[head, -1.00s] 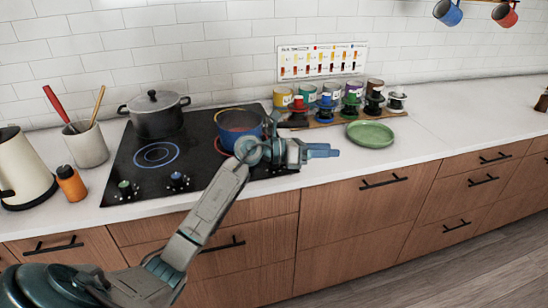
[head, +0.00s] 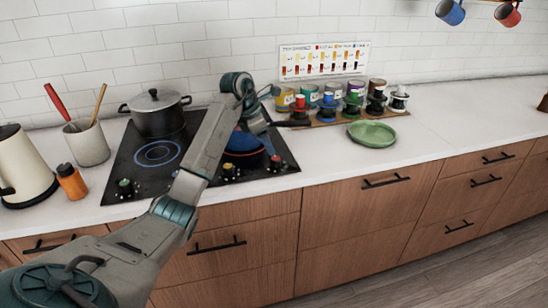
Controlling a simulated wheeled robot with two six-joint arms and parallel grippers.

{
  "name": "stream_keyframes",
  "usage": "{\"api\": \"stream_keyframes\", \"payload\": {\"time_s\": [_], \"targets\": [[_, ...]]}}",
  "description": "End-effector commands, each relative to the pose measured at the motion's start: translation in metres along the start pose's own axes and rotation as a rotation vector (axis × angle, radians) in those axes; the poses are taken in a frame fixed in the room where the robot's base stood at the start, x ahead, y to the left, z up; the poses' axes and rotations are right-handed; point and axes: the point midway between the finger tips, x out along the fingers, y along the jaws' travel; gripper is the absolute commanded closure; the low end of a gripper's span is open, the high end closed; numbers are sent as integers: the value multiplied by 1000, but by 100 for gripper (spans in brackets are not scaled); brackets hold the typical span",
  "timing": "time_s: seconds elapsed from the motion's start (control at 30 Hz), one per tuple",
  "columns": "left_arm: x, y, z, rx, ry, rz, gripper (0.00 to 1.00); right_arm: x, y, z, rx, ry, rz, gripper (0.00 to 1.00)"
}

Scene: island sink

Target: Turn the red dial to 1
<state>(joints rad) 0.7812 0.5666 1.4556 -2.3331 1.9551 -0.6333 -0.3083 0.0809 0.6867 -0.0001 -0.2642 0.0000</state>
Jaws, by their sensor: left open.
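The red dial (head: 276,161) is at the front right of the black cooktop (head: 135,165). Its pointer and markings are too small to read. My left gripper (head: 267,145) points down just above and behind the red dial. It is open, and I cannot tell whether a finger touches the dial. A green dial (head: 124,187) is at the cooktop's front left, and another dial (head: 229,170) is left of the red one. My left arm hides part of the cooktop's front. My right gripper is not in view.
A blue pan (head: 240,143) stands close behind and left of my gripper, partly hidden. A grey lidded pot (head: 157,112) is at the back left.

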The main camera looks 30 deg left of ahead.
Motion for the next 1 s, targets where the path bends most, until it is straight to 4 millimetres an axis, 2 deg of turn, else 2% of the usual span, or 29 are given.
{"api": "stream_keyframes", "payload": {"time_s": [0.2, 0.33, 0.5, 0.73, 0.77, 0.97, 1.0], "targets": [[38, -1, 1, 0, 0, -2, 47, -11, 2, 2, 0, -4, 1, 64], [53, -1, 1, -1, -1, -2, 47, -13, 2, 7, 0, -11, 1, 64], [62, 0, 1, 1, -2, 1, 47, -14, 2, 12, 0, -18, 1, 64], [63, 0, 1, 1, -2, 1, 47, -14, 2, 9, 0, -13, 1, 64], [63, 0, 1, 1, -2, 1, 51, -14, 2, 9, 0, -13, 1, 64], [63, 0, 1, 1, -2, 1, 90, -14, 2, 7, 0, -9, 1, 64], [63, 0, 1, 1, -2, 1, 91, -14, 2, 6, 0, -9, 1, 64]]}}
